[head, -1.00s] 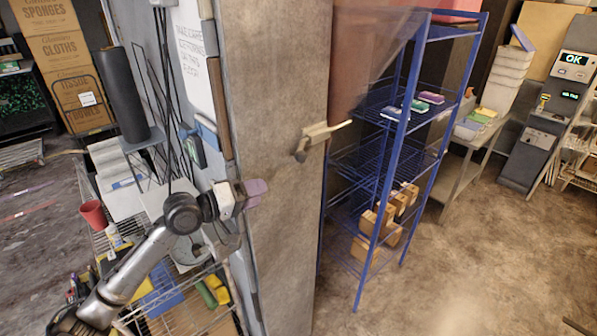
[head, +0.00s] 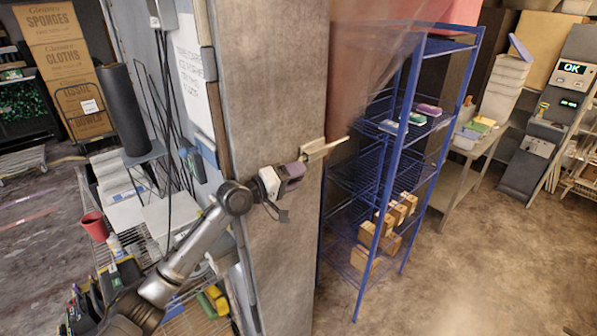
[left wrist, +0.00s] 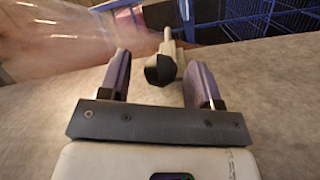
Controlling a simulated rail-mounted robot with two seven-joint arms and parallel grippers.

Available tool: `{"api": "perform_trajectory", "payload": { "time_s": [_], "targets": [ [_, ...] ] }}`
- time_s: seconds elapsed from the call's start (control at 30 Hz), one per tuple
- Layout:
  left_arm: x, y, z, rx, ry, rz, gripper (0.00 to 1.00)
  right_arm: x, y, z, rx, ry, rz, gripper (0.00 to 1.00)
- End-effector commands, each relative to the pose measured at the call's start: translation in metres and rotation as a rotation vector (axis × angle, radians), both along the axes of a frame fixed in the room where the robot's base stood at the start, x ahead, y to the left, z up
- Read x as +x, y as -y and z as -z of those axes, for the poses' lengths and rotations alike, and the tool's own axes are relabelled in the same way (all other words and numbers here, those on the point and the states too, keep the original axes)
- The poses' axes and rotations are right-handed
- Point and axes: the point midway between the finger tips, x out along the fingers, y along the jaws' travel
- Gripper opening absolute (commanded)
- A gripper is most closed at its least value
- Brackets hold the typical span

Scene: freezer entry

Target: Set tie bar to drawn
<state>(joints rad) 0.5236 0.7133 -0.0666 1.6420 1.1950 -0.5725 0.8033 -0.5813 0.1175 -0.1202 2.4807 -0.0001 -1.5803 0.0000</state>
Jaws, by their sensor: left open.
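The tie bar, seemingly the pale lever (head: 322,148), sticks out near the right edge of the grey wall panel. It also shows in the left wrist view as a cream rod (left wrist: 168,48) with a dark knob (left wrist: 160,71) at its near end. My left gripper (head: 297,171) is open beside the panel, just left of and below the lever. In the left wrist view its two purple fingers (left wrist: 160,65) stand either side of the knob, with gaps on both sides. I cannot tell whether the knob lies fully between them in depth. My right gripper is out of view.
The grey panel (head: 275,90) stands close to my left gripper. A translucent pinkish curtain (head: 368,55) hangs right of the panel. Behind it is a blue wire rack (head: 398,150) with cartons (head: 365,258). Open floor (head: 480,270) lies at the right.

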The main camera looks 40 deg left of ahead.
Motion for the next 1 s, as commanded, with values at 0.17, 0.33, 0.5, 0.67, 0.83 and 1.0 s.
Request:
{"api": "perform_trajectory", "payload": {
  "time_s": [0.17,0.33,0.5,0.67,0.83,1.0],
  "targets": [
    [0.0098,0.0038,-0.0003,0.0,0.0,0.001,0.58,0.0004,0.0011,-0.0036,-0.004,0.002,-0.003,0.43],
    [0.012,0.0047,0.0004,0.001,-0.001,0.001,0.58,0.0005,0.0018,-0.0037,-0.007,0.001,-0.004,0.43],
    [0.0119,0.0048,0.0005,0.001,-0.001,0.001,0.58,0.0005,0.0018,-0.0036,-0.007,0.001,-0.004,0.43],
    [0.0118,0.0048,0.0004,0.0,0.0,0.001,0.45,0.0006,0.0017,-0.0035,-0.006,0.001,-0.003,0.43],
    [0.0117,0.0047,0.0004,0.0,0.0,0.001,0.28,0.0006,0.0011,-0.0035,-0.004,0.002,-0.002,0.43],
    [0.0117,0.0048,0.0003,0.001,0.0,0.001,0.12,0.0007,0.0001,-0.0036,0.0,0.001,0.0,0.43]
  ]
}}
